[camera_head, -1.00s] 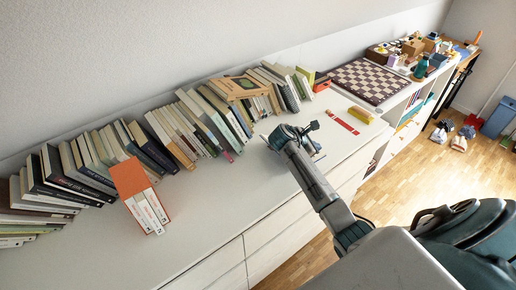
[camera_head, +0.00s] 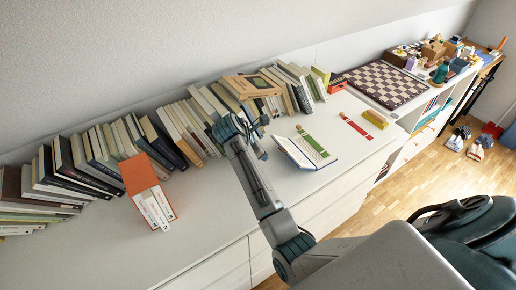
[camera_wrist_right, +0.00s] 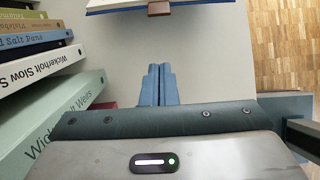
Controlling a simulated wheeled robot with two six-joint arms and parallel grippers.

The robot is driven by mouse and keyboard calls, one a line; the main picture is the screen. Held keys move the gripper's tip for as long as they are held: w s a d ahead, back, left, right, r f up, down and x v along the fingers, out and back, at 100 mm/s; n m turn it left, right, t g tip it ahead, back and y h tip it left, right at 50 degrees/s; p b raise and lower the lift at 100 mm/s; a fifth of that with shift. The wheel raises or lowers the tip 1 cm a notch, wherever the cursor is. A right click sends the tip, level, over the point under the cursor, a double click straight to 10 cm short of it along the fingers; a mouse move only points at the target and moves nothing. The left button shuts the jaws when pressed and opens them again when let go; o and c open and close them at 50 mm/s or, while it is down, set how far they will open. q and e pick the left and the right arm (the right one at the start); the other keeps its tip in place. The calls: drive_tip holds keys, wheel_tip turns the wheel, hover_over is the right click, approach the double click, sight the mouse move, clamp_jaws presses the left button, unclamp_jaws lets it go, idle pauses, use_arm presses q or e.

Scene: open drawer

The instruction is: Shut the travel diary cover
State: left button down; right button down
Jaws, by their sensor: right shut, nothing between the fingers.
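The travel diary (camera_head: 318,152) lies open on the white cabinet top, right of the row of books. It has pale pages, a dark blue edge and a green strip across it. Its left part (camera_head: 291,152) looks tilted up; I cannot tell how far. In the right wrist view, its blue edge (camera_wrist_right: 115,7) shows at the top with a brown tab. My right gripper (camera_head: 261,137) is just left of the diary, apart from it. In the right wrist view, its fingers (camera_wrist_right: 160,72) are shut and empty, pointing toward the diary. My left gripper is out of view.
A long row of books (camera_head: 180,135) leans along the wall, close to my right gripper. An orange slipcase (camera_head: 138,174) stands at the front left. A red strip (camera_head: 356,126) and a yellow block (camera_head: 375,119) lie right of the diary. A chessboard (camera_head: 385,84) lies beyond.

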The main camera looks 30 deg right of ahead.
drive_tip(key=x, duration=0.4)
drive_tip(key=shift+s+d, duration=0.1)
drive_tip(key=shift+d, duration=0.05)
drive_tip(key=shift+d+r+p, duration=0.8)
drive_tip(key=shift+r+p, duration=0.1)
drive_tip(key=shift+r, duration=0.05)
drive_tip(key=shift+d+r, duration=0.5)
